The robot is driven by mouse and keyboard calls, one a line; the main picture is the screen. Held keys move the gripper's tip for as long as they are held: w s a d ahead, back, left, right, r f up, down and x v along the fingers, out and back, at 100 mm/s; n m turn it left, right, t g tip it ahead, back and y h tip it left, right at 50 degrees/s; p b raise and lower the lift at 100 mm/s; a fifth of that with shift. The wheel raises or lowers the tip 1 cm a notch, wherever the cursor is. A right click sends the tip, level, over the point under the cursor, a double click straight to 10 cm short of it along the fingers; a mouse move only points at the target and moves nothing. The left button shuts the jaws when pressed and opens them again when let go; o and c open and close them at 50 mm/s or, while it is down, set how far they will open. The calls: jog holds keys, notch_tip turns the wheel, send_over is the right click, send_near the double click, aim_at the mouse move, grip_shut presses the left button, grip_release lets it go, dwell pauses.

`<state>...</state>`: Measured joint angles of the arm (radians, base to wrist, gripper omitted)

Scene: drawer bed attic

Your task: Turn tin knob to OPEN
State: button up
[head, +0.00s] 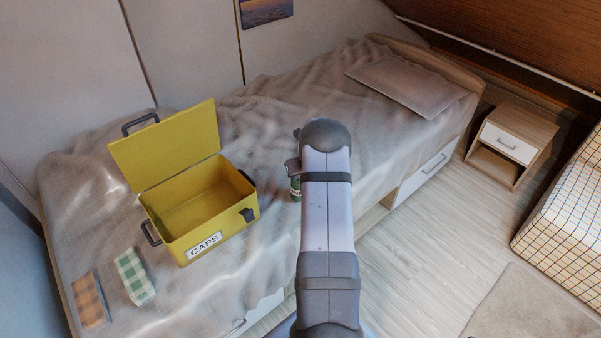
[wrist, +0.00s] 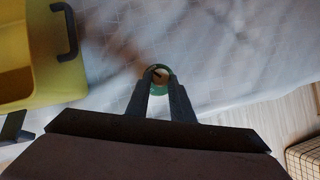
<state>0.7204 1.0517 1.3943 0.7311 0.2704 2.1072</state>
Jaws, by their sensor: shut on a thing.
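The tin (head: 295,188) is a small green can on the bed, mostly hidden behind my arm in the head view. In the wrist view I look down on the tin (wrist: 159,90), a green ring with a pale top and a dark knob (wrist: 158,75) across it. My gripper (wrist: 158,76) has its two fingers close together over the tin's top, shut on the knob. The fingertips are hidden by my arm in the head view. The word OPEN cannot be read in either view.
A yellow box (head: 190,240) labelled CAPS stands open and empty on the bed, left of the tin. An orange checked block (head: 90,302) and a green checked block (head: 134,277) lie left of it. A pillow (head: 405,87) lies at the far end.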

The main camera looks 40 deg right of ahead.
jog(key=shift+s+a+f+m+g+h+p, duration=0.15)
jog(key=shift+m+p, duration=0.3)
jog(key=shift+p, duration=0.95)
jog(key=shift+d+m+g+h+p, duration=0.2)
jog(key=shift+m+p, duration=0.25)
jog(key=shift+p, duration=0.95)
jog(key=shift+m+p, duration=0.3)
jog(key=shift+p, duration=1.65)
jog(key=shift+h+p, duration=0.25)
jog(key=shift+p, duration=1.1)
jog(key=shift+f, duration=0.1)
jog(key=o, duration=0.9)
jog(key=shift+r, duration=0.2)
